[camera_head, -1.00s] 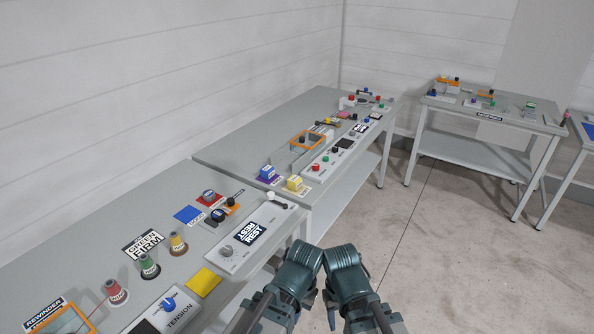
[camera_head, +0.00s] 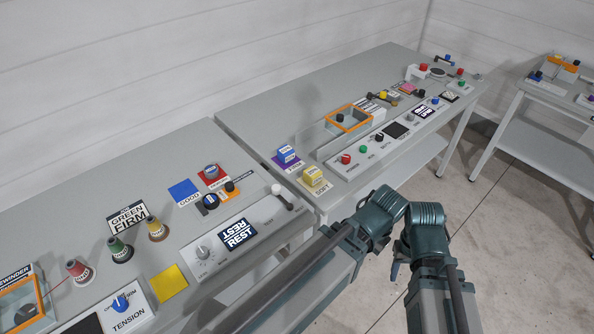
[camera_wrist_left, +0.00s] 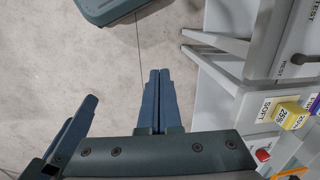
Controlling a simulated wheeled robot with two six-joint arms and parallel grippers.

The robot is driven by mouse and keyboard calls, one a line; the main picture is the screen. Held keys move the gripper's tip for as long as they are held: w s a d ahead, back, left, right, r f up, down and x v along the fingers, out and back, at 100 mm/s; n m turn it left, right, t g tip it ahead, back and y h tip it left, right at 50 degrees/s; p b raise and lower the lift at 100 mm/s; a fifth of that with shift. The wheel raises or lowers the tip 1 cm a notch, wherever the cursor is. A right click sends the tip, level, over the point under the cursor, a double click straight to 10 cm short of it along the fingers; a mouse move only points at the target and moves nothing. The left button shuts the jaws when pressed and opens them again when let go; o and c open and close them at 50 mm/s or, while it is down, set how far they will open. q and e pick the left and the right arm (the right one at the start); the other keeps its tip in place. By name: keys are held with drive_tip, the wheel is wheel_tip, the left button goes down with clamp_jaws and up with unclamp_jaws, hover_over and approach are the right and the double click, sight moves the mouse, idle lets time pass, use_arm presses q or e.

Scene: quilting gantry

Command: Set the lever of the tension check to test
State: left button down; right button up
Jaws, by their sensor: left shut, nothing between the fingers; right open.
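The tension check panel (camera_head: 212,272) is a pale box at the front of the near bench, with a knob and a dark display reading REST. Its lever (camera_head: 283,198) has a white pivot and a dark end towards the panel's right front. In the left wrist view the lever's dark end (camera_wrist_left: 299,59) lies by the REST label, with TEST farther along. My left gripper (camera_wrist_left: 160,100) is shut and empty over the floor, apart from the panel; its fingertips are hard to make out in the head view. My right gripper (camera_head: 395,270), partly hidden by its arm, is open and touches nothing.
A yellow block (camera_head: 313,177) and a blue block (camera_head: 287,154) stand on the bench beyond the panel. The floor (camera_head: 500,240) right of the benches is clear.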

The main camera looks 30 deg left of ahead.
use_arm(q)
drive_tip(key=shift+w+d, duration=0.15)
drive_tip(key=shift+w, duration=0.2)
use_arm(e)
drive_tip(key=shift+w+d, duration=0.15)
drive_tip(key=shift+w, duration=0.2)
use_arm(q)
drive_tip(key=w+a+r+t+h+p, duration=0.15)
drive_tip(key=w+a+r+p, duration=0.25)
drive_tip(key=w+a, duration=0.95)
drive_tip(key=w+a+r+t, duration=0.1)
drive_tip(key=a, duration=0.8)
drive_tip(key=w+a+r+t+h+p, duration=0.1)
drive_tip(key=a, duration=0.8)
drive_tip(key=shift+w+a+r+m+p, duration=0.15)
drive_tip(key=shift+r+m+p, duration=0.15)
drive_tip(key=shift+r+m, duration=0.1)
use_arm(e)
wheel_tip(320, 180, up, 6)
drive_tip(key=shift+f, duration=0.15)
use_arm(q)
drive_tip(key=shift+f, duration=0.15)
use_arm(e)
drive_tip(key=shift+f, duration=0.1)
